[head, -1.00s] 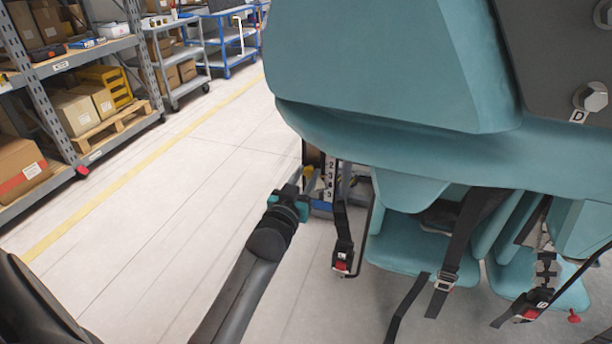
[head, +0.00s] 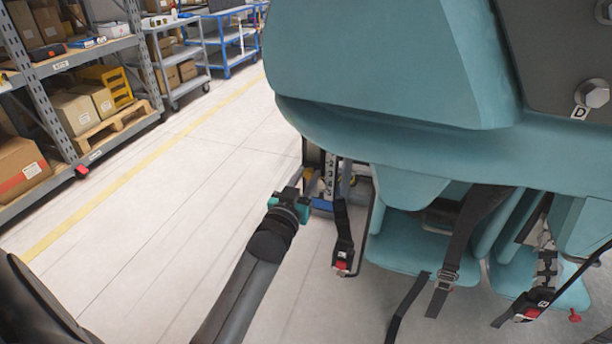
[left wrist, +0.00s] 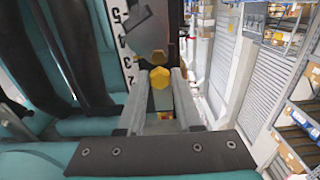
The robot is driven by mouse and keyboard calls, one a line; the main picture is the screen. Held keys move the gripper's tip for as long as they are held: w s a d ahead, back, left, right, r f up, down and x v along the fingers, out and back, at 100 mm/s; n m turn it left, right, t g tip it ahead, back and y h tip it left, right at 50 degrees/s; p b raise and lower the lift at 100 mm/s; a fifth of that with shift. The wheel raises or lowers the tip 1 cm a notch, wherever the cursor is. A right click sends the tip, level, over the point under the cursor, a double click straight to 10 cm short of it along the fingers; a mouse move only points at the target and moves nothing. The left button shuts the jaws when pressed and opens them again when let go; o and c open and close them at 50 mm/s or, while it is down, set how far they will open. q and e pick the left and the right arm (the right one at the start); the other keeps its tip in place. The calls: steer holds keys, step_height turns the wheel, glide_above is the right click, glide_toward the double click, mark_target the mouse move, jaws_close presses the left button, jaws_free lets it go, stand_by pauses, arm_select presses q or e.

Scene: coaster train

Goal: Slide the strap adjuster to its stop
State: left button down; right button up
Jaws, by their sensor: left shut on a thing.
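The strap adjuster has a yellow hex knob (left wrist: 160,78), which sits between the fingertips of my left gripper (left wrist: 161,84) in the left wrist view. The gripper is shut on this knob. A numbered scale (left wrist: 126,58) runs beside the knob in that view, the 2 nearest its level and the 5 farthest up. A dark pointed plate lies above the knob there. In the head view the left gripper (head: 305,188) is at the scale (head: 330,178) on the side of the teal seat (head: 380,70) and covers the knob. My right gripper is not in view.
Black straps with red-button buckles (head: 342,262) hang below the seat, close to the right of my left arm. Shelves with boxes (head: 85,110) and carts (head: 228,45) stand at the far left. The floor between is clear.

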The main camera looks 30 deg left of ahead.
arm_select(q)
step_height(320, 180, down, 2)
steer(key=c, duration=0.6)
jaws_free()
steer(key=shift+r, duration=0.1)
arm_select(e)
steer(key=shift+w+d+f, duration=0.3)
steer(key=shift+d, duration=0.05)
arm_select(q)
steer(key=shift+s, duration=0.1)
steer(key=p+v, duration=0.3)
steer(key=v, duration=1.2)
steer(key=shift+d, duration=0.15)
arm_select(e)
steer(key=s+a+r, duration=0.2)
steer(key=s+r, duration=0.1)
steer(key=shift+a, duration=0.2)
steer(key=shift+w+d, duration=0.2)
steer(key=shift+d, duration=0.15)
